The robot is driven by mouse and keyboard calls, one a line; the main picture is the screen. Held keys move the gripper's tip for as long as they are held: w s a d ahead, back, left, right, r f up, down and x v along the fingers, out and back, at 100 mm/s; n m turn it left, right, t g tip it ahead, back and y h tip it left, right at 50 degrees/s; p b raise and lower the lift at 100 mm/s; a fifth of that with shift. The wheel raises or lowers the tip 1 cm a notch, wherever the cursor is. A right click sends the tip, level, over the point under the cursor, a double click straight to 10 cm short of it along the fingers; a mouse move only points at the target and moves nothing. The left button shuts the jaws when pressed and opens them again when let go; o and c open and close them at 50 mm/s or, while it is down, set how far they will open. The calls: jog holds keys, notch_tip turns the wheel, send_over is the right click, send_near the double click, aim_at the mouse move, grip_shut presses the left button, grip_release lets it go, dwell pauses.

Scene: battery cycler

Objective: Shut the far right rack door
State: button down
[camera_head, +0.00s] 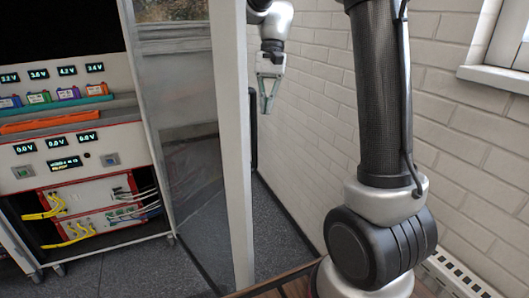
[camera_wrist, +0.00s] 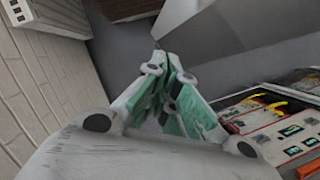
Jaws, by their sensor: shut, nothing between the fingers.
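The rack door (camera_head: 180,150) stands open in the head view, a grey glass panel with a pale upright edge (camera_head: 236,150) turned towards me. A dark handle (camera_head: 254,125) shows just right of that edge. In the wrist view a grey panel (camera_wrist: 240,30), probably the door, lies at the upper right. My gripper (camera_head: 268,108) is shut and empty, pointing down to the right of the door edge, between the door and the brick wall. Its closed fingers also show in the middle of the wrist view (camera_wrist: 172,68). I cannot tell whether it touches the door.
The rack (camera_head: 75,150) stands left of the door, with coloured battery cells, displays and cabled units. A white brick wall (camera_head: 315,130) rises close on the right, with a window sill and a radiator (camera_head: 455,275). Grey floor (camera_head: 285,235) is clear between door and wall.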

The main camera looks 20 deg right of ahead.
jog(key=s+a+f+m, duration=0.1)
jog(key=s+a+f, duration=0.4)
jog(key=s+f, duration=0.2)
jog(key=shift+s+a+f+m+g, duration=0.15)
jog(key=shift+s+a+m+g, duration=0.15)
jog(key=shift+m, duration=0.1)
dwell(0.5)
